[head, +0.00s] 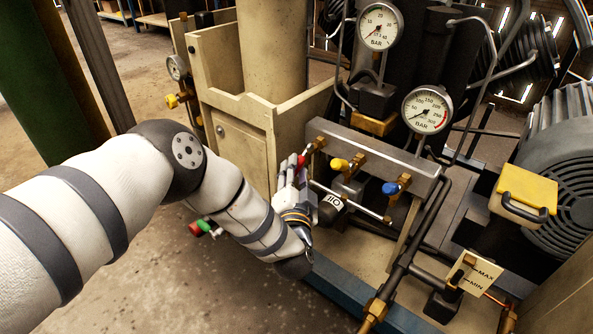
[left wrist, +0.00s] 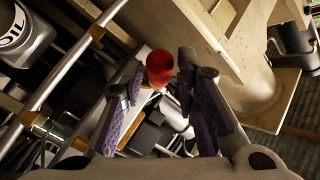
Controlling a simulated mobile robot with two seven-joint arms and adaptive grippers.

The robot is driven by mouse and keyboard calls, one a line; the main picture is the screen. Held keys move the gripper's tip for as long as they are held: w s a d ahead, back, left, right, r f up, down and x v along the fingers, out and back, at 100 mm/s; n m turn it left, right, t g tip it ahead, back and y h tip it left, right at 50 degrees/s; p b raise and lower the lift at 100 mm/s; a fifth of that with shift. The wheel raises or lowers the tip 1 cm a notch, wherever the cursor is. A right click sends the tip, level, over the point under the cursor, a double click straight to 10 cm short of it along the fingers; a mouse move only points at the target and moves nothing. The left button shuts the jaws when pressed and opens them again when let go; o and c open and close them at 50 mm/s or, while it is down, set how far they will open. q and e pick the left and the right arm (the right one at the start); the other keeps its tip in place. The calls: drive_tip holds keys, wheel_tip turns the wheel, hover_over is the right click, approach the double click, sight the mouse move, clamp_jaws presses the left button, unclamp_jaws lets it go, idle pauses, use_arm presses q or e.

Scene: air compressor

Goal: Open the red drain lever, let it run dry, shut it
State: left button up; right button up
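The red drain lever (head: 301,161) sits at the left end of a row of brass valves on the metal block. Its rounded red end (left wrist: 160,68) shows in the left wrist view. My left gripper (head: 293,182) is right at this lever in the head view, partly hiding its lower side. In the left wrist view the two fingers with purple pads (left wrist: 162,95) stand apart, with the red end in the gap near their tips. I see no clear contact between pads and lever. My right gripper is not in view.
A yellow knob (head: 338,164) and a blue knob (head: 390,188) sit right of the lever. Two gauges (head: 379,27) (head: 427,109) stand above. Open floor (head: 210,285) lies at lower left.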

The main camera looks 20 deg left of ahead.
use_arm(q)
drive_tip(key=shift+x, duration=1.2)
clamp_jaws()
